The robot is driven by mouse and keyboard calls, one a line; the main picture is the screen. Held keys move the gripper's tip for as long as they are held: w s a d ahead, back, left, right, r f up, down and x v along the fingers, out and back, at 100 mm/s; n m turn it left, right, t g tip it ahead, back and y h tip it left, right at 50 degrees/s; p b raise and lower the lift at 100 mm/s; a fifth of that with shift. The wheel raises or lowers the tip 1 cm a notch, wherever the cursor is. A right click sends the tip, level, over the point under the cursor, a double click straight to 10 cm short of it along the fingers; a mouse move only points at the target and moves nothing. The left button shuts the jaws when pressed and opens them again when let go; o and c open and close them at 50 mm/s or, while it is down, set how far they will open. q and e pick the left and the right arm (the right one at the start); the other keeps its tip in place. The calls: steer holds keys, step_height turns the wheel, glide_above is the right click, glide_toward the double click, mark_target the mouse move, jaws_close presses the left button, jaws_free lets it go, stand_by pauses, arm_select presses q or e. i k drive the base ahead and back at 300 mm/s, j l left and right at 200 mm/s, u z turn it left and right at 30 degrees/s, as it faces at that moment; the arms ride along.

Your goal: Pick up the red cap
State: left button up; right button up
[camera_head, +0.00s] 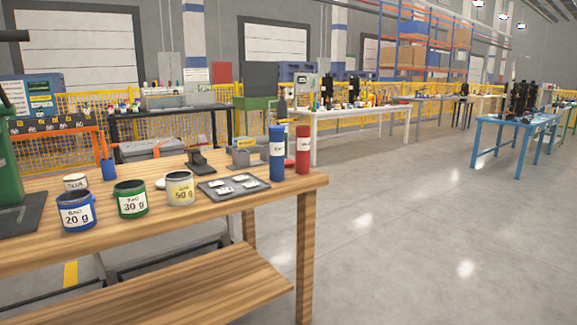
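I cannot make out a red cap for certain. A small red thing (289,164) sits on the wooden table (285,188) near its right end, behind and between a blue cylinder (277,155) and a red-and-white cylinder (303,152). It is partly hidden by the blue cylinder and too small to identify. Both cylinders stand upright. Neither of my grippers is in view.
On the wooden table stand a blue pot (76,212), a green pot (131,200), a pale pot (180,190) and a grey tray (233,188). Behind are a white table (360,113) and a blue table (515,124). The floor (430,230) at right is clear.

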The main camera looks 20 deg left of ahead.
mark_target(287, 163)
steer(key=i+z, duration=0.3)
steer(key=i, duration=0.25)
steer(key=i+z, duration=0.15)
steer(key=i, duration=0.7)
steer(key=i+j+z, duration=0.1)
steer(key=i, duration=0.75)
steer(key=i+l, duration=0.1)
steer(key=i, duration=0.7)
steer(key=i+l+z, duration=0.1)
steer(key=i, duration=0.7)
steer(key=i+j+u, duration=0.1)
steer(key=i+u, duration=0.15)
steer(key=u, duration=0.15)
steer(key=i+u, duration=0.2)
steer(key=u, duration=0.2)
steer(key=i+u, duration=0.25)
steer(key=u, duration=0.15)
steer(key=i+l+u, duration=0.1)
steer(key=i+u, duration=0.25)
steer(key=k, duration=0.1)
